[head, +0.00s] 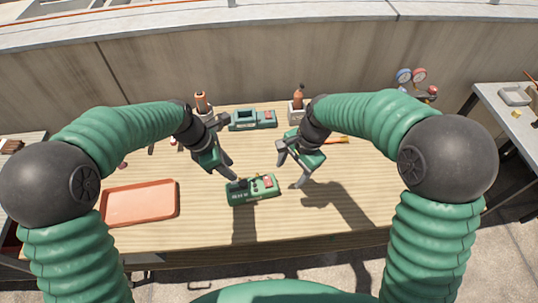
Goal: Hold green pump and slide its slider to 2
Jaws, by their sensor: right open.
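A green pump-like device (264,193) with pale markings on its front, a dark part on top and a red part at its right lies on the wooden table, between my grippers. My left gripper (230,171) is at its upper left end, with the fingertips close to it; contact and finger gap are unclear. My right gripper (288,171) is open and empty, above and to the right of the device, apart from it. The slider's setting is too small to read. A second green device (243,126) with a red part lies at the back of the table.
An orange tray (140,203) lies at the left of the wooden table (335,220). Holders with orange-topped items (201,102) (298,100) stand at the back. A gauge set (412,78) is at the back right, near a grey side table (510,122). The front right tabletop is free.

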